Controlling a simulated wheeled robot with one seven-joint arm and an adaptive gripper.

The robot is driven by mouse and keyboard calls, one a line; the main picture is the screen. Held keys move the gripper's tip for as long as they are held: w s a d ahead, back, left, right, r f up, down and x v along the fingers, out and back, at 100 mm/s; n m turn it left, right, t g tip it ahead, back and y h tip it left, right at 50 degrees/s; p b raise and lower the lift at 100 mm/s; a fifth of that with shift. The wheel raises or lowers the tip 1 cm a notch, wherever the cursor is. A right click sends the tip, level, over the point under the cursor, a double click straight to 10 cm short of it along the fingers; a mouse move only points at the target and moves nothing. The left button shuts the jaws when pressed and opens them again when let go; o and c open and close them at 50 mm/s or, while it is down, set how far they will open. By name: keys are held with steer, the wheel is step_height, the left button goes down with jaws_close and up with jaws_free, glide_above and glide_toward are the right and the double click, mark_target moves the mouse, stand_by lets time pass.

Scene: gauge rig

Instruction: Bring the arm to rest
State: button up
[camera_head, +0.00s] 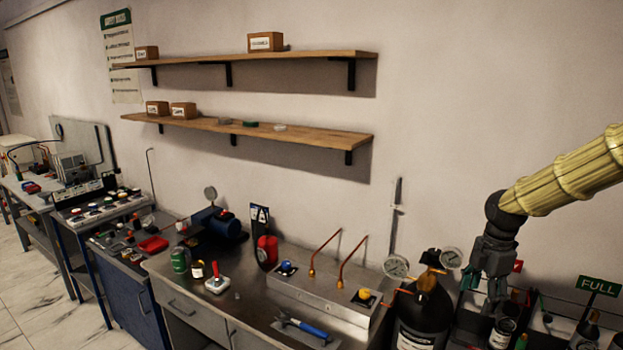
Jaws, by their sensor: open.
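My gripper (496,287) hangs at the right in the head view, on the end of my arm in its ribbed yellow cover. Its fingers point down and are open. The fingertips are above a pale can (503,332) among the items at the lower right; I cannot tell whether they touch it. I see nothing held between the fingers.
A dark gas cylinder (423,318) with round gauges stands left of my gripper. A green FULL sign (597,286) is to its right. The steel workbench (254,301) bears tools and a valve rig. Wall shelves (250,131) hang above.

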steer(key=w+a+f+m+b, duration=0.15)
steer(key=a+f, duration=0.35)
steer(key=f, duration=0.7)
steer(key=s+a+f+m+b, duration=0.1)
steer(key=s+a+f+m, duration=0.25)
steer(key=f, duration=0.35)
steer(key=s+a+f+m+y+b, duration=0.1)
steer(key=s+a+f+m+b, duration=0.15)
steer(key=s+f, duration=0.4)
steer(key=s+a+f+m+b, duration=0.1)
steer(key=s+a+f+m, duration=0.15)
steer(key=f, duration=0.65)
steer(key=s+a+f+m+b, duration=0.1)
steer(key=s+f+m+b, duration=0.1)
steer(key=s+f, duration=0.4)
steer(key=s+a+f+m+h+b, duration=0.1)
steer(key=s+f+m, duration=0.3)
steer(key=s, duration=0.7)
steer(key=s+a+f+m+b, duration=0.2)
steer(key=s+f+m, duration=0.2)
steer(key=s+f, duration=0.4)
steer(key=shift+s+b, duration=0.3)
steer(key=shift+s, duration=0.4)
